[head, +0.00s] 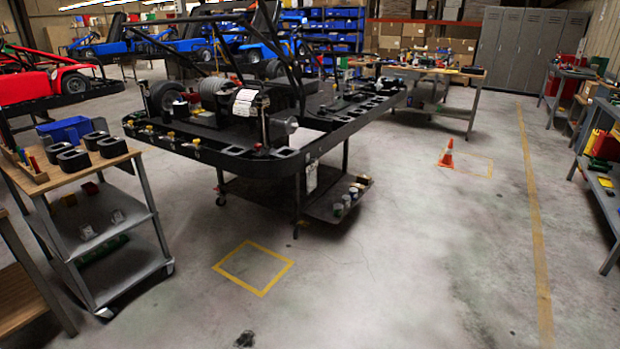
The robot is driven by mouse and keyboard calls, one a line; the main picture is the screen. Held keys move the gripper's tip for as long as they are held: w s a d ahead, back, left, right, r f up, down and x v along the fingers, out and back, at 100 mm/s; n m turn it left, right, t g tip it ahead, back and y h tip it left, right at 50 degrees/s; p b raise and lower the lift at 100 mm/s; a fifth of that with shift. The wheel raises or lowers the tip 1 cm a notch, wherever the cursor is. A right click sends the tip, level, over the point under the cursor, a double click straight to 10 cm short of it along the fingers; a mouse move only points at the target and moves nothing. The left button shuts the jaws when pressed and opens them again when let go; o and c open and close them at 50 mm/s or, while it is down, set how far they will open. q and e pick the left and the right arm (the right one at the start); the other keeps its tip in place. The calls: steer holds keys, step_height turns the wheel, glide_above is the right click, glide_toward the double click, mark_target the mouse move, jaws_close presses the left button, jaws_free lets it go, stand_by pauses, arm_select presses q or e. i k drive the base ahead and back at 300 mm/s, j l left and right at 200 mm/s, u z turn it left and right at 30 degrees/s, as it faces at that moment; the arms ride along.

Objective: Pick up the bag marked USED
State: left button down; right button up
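I cannot make out a bag marked USED anywhere in the head view. A small pale tag-like item (311,178) hangs at the front corner of the kart stand, but any writing on it is too small to read. Neither of my grippers shows in this view.
A black kart frame on a wheeled stand (300,162) fills the middle. A wood-topped cart (75,178) stands at left, a workbench (447,71) behind, shelving (600,180) at right. An orange cone (447,154) stands on the floor. The floor at front right is clear.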

mark_target(311, 170)
steer(key=i+l+u, duration=0.15)
steer(key=i, duration=0.3)
steer(key=i+l+u, duration=0.15)
steer(key=i+l, duration=0.25)
